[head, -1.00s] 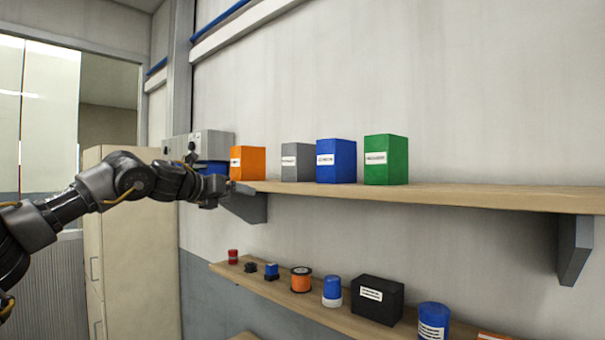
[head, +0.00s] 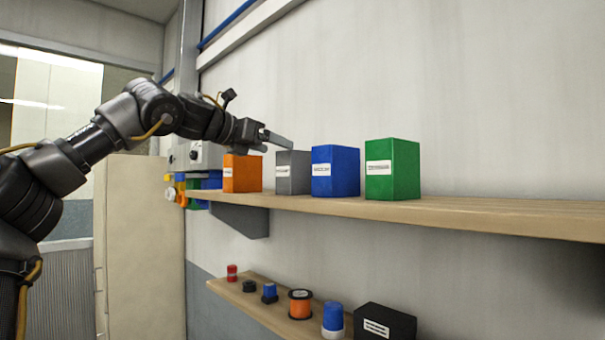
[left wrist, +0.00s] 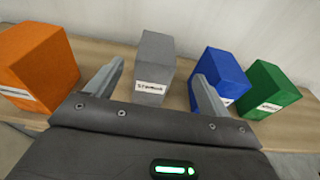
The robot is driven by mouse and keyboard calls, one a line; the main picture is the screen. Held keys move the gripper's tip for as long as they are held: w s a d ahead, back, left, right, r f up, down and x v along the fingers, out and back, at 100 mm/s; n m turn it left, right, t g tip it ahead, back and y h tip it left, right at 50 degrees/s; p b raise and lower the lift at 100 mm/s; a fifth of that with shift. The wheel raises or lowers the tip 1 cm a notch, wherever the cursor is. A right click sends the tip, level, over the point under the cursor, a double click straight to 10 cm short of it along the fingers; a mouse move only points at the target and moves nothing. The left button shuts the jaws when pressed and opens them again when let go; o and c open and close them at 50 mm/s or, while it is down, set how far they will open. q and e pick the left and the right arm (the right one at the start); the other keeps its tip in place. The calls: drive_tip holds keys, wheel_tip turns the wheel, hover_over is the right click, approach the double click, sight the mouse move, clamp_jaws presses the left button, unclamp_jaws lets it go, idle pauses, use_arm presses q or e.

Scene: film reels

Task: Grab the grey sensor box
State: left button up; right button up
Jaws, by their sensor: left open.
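The grey sensor box (head: 293,172) stands upright on the upper shelf, between an orange box and a blue box, with a white label on its front. It also shows in the left wrist view (left wrist: 153,66), beyond and between my open fingers. My left gripper (head: 275,140) is in front of and above the orange and grey boxes in the head view. In the left wrist view my left gripper (left wrist: 155,82) has its two fingers spread apart with nothing between the fingertips. My right gripper is not in view.
The orange box (head: 242,173), blue box (head: 335,171) and green box (head: 392,169) stand on the same wooden shelf (head: 470,213). The blue box is close to the grey one. A lower shelf (head: 262,311) holds several small items. The upper shelf's right end is clear.

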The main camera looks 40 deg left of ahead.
sight(297, 157)
use_arm(q)
drive_tip(key=p+x, duration=0.1)
drive_tip(key=x, duration=0.1)
drive_tip(key=p+x, duration=0.1)
drive_tip(key=x, duration=0.2)
drive_tip(key=shift+w+a+p, duration=0.2)
drive_tip(key=shift+a+p, duration=0.05)
drive_tip(key=shift+p, duration=0.05)
drive_tip(key=shift+p+x, duration=0.9)
drive_tip(key=shift+p, duration=0.3)
drive_tip(key=shift+p+x, duration=0.4)
drive_tip(key=shift+x, duration=0.8)
drive_tip(key=shift+w+a+f, duration=0.15)
drive_tip(key=shift+w+f, duration=0.1)
drive_tip(key=shift+f, duration=0.1)
drive_tip(key=shift+s, duration=0.15)
drive_tip(key=shift+s+d+r, duration=0.15)
drive_tip(key=shift+d, duration=0.05)
drive_tip(key=c, duration=0.3)
drive_tip(key=shift+a, duration=0.1)
drive_tip(key=c, duration=0.9)
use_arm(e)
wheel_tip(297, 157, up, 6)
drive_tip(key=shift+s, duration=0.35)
